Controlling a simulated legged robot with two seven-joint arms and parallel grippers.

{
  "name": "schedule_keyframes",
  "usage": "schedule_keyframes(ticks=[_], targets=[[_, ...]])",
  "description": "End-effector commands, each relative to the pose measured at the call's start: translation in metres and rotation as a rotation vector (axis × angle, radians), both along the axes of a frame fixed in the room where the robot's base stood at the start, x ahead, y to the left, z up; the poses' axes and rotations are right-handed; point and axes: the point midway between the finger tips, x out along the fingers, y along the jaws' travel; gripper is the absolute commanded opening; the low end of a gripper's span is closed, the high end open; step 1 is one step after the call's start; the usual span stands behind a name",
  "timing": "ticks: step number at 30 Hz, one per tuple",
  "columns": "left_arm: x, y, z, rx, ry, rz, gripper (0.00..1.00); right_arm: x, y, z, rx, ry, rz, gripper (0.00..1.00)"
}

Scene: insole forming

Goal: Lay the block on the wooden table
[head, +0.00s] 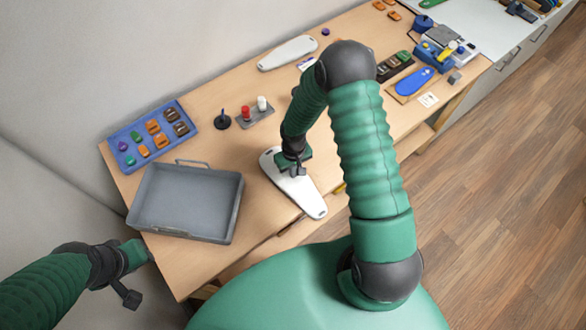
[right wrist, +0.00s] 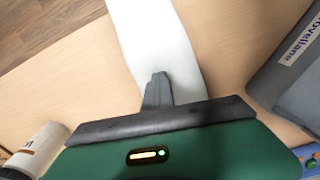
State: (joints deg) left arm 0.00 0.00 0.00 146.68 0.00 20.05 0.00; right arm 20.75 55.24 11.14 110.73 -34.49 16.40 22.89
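The block is most likely the long white sole-shaped piece (head: 309,198), with a small dark slot near each end. It sits below my right gripper (head: 298,170), near the front edge of the wooden table (head: 245,165), with its narrow tip past that edge. The white piece (right wrist: 155,35) also shows in the right wrist view, behind the dark fingers (right wrist: 157,90), which look close together on it. Whether its underside touches the table is hidden. My left gripper (head: 130,294) hangs at the lower left, off the table and away from the block; its fingers are too small to read.
A grey tray (head: 235,180) stands just left of the block. A blue bin (head: 127,158) of small parts is behind it. A second white sole-shaped piece (head: 287,53) lies at the back. A blue sole on a board (head: 414,82) and tools lie right. Table between tray and block is bare.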

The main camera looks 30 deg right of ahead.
Motion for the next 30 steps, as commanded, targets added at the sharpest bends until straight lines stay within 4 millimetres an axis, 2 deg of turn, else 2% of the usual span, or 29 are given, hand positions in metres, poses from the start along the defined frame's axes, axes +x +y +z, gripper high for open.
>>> schedule_keyframes(ticks=[7, 15, 17, 24, 28, 30], targets=[[0.0, 0.0, 0.001, 0.0, 0.0, 0.0, 0.31, 0.0, 0.001, -0.008, 0.001, 0.002, -0.001, 0.0], [0.0, 0.0, -0.002, 0.0, 0.0, 0.0, 0.31, -0.002, 0.001, -0.003, 0.002, 0.005, -0.001, 0.35], [0.0, 0.0, -0.004, 0.0, 0.0, 0.0, 0.31, -0.001, 0.0, 0.006, 0.001, 0.002, -0.002, 0.43], [0.0, 0.0, -0.012, 0.0, 0.0, 0.0, 0.31, -0.001, 0.0, 0.069, 0.0, -0.005, -0.003, 0.74], [0.0, 0.0, -0.014, 0.0, 0.0, 0.0, 0.31, -0.002, 0.0, 0.097, 0.0, -0.005, -0.002, 0.91], [0.0, 0.0, -0.015, 0.0, 0.0, 0.0, 0.31, -0.002, 0.0, 0.107, 0.0, -0.003, -0.002, 0.93]])
